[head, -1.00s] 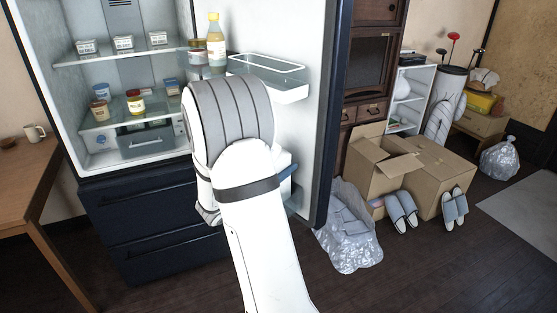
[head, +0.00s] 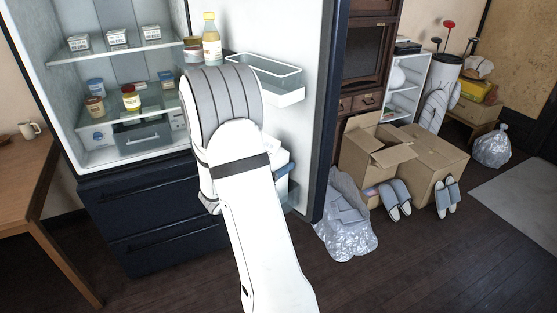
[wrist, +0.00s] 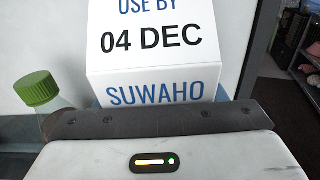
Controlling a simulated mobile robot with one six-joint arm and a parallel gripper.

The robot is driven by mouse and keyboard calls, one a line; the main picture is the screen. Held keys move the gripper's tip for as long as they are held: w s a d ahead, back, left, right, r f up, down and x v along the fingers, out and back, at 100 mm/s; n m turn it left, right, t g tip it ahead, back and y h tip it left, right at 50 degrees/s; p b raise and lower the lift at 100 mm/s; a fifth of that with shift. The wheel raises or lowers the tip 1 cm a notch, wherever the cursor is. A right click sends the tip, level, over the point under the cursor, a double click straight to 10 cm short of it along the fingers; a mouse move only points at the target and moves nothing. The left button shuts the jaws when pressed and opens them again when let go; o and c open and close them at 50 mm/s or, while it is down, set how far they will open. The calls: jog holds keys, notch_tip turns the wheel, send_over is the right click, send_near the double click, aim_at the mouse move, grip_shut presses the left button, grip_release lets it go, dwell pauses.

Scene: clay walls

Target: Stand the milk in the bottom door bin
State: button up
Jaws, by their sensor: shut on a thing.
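The milk, a white carton with blue and black lettering (wrist: 150,45), fills the middle of the wrist view. My gripper (wrist: 155,122) is shut on it; the near edge of the gripper hides the carton's lower part. In the head view, my arm hides the gripper, and a white piece that looks like the carton (head: 279,158) shows just right of the arm. The bottom door bin (head: 288,187) shows partly beside my arm, low on the open fridge door. I cannot tell whether the carton touches the bin floor.
A green-capped bottle (wrist: 38,92) stands close left of the carton. The upper door bin (head: 265,80) is above my arm and looks empty on its right side. A yellow-capped bottle (head: 212,42) stands at its left. Cardboard boxes (head: 385,155) and a plastic bag (head: 345,220) lie right of the door.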

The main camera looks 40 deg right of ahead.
jog(key=o, duration=1.8)
